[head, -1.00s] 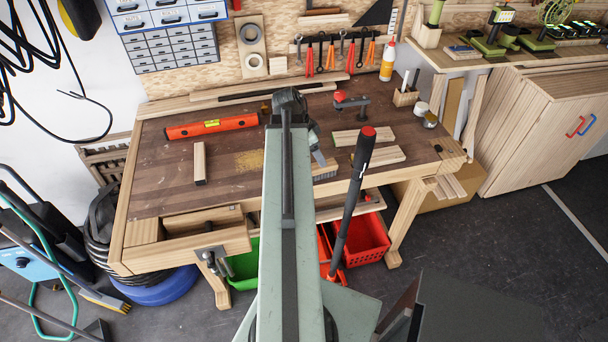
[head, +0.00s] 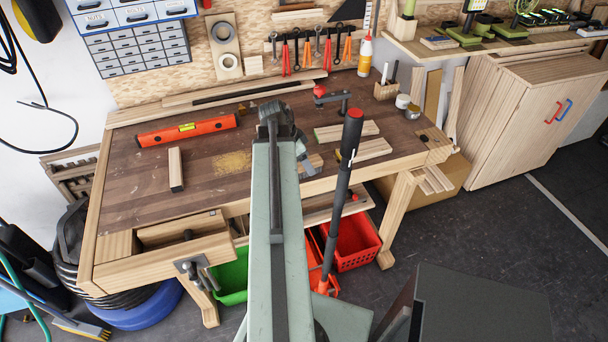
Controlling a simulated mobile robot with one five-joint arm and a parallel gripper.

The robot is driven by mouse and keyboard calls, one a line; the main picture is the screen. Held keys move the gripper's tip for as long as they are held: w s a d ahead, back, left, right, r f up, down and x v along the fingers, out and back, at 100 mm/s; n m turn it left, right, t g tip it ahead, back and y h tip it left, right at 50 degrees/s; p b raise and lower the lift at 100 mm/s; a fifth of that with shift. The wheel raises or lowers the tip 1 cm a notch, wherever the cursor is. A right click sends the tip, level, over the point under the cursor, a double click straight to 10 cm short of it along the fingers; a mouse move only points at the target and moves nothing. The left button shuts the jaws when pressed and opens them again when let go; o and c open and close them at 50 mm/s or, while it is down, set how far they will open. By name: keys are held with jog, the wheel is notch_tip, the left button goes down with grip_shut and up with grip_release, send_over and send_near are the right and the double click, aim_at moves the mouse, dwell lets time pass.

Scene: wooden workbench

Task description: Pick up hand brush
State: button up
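A pale wooden piece (head: 314,161) lies on the workbench just right of my arm's far end. It may be the hand brush, but most of it is hidden behind my arm and I cannot make out bristles now. My gripper (head: 304,157) points down over the bench beside this piece. Only a small grey part of it shows past the arm. I cannot tell whether its fingers are apart or whether they touch the piece.
The wooden workbench (head: 210,200) also holds an orange level (head: 187,130), a short wood block (head: 176,170), planks (head: 358,151) and a red-knobbed clamp (head: 333,98). A black bar with a red end (head: 342,185) rises right of my arm. Red (head: 353,243) and green (head: 232,277) crates stand below.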

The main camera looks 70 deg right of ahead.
jog(key=shift+s+f, duration=0.1)
jog(key=shift+f, duration=0.15)
jog(key=shift+f, duration=0.25)
dwell(0.4)
grip_shut()
notch_tip(320, 180, up, 11)
jog(key=p, duration=1)
jog(key=shift+f, duration=0.2)
